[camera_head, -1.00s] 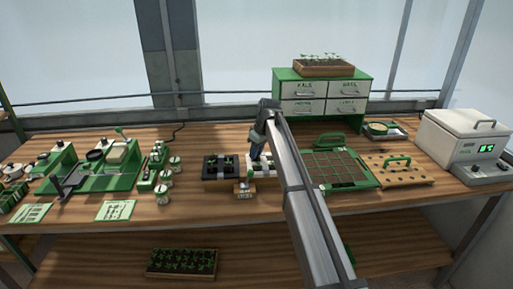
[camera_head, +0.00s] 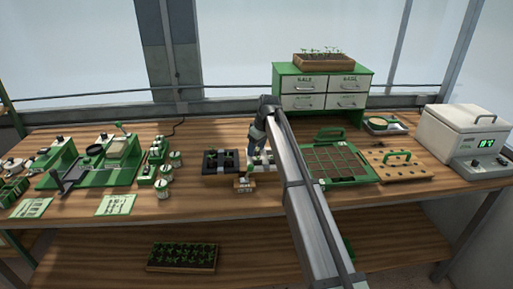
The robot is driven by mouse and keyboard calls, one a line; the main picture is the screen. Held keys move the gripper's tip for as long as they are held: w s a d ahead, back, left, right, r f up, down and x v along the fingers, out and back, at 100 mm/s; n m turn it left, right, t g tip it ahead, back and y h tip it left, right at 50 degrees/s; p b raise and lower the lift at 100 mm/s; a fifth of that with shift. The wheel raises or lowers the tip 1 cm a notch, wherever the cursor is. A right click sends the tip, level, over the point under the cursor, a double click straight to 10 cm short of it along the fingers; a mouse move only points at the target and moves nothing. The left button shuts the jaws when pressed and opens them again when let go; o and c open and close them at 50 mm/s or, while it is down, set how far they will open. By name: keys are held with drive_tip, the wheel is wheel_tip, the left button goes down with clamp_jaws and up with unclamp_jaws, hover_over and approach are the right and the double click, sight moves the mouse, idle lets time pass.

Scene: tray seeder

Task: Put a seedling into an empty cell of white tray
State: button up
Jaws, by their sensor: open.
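The white tray (camera_head: 265,169) stands at the middle of the bench, a small pale tray with dark cells, partly hidden by my arm. I cannot tell which of its cells are empty.
A small labelled wooden block (camera_head: 244,185) stands in front of the trays. A green-framed grid tray (camera_head: 337,163) and a wooden dibble board (camera_head: 398,165) lie to the right. Several small pots (camera_head: 162,190) stand left.

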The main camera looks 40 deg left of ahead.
drive_tip(key=v, duration=1.3)
drive_tip(key=shift+r, duration=0.4)
